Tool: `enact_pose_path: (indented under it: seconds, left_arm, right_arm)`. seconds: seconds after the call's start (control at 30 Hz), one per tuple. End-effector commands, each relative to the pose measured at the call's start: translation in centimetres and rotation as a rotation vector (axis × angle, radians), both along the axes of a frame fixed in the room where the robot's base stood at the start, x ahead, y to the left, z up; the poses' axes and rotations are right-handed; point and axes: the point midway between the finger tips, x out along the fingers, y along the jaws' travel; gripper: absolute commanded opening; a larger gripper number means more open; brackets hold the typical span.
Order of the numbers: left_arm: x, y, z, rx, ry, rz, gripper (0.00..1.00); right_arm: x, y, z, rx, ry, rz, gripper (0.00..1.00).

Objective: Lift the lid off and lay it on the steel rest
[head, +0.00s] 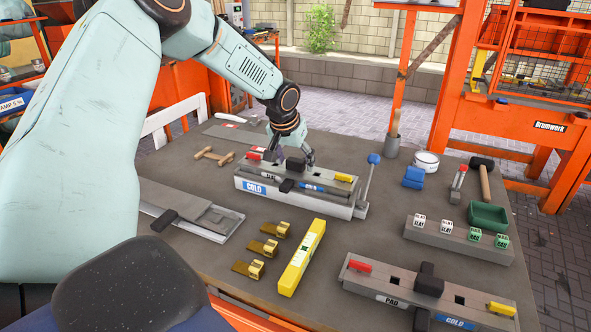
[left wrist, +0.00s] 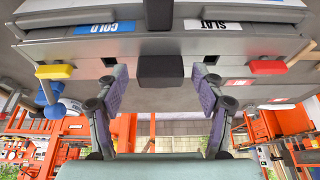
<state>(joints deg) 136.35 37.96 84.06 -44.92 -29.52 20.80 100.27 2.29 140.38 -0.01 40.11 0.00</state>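The lid (head: 325,176) is a long grey bar on the grey box (head: 300,201) at mid-table, with red and yellow end pieces and a black knob (head: 295,164). In the left wrist view the knob (left wrist: 160,72) stands between my fingers, with gaps on both sides. My left gripper (head: 294,156) is open over the lid; it also shows in the wrist view (left wrist: 159,92). A flat grey metal piece (head: 205,216) lies left of the box; I cannot tell whether it is the steel rest. My right gripper is not in view.
A similar bar with a black knob (head: 429,280) lies front right. A yellow level (head: 302,257) and brass pieces (head: 262,247) lie before the box. A blue-knobbed lever (head: 369,175) rises at its right end. A block of labelled cubes (head: 458,238) stands right.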

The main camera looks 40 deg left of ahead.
Motion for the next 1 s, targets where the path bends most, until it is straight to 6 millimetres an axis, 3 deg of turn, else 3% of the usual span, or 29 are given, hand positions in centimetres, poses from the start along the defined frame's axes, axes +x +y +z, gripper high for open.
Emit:
enact_pose_path:
  seconds: [0.73, 1.0]
  left_arm:
    - [-0.01, 0.01, 0.04, 0.000, 0.000, 0.000, 0.01]
    - [0.07, 0.03, 0.16, 0.001, -0.003, 0.000, 0.00]
  right_arm:
    - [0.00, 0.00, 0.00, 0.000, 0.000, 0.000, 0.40]
    - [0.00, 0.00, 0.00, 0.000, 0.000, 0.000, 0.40]
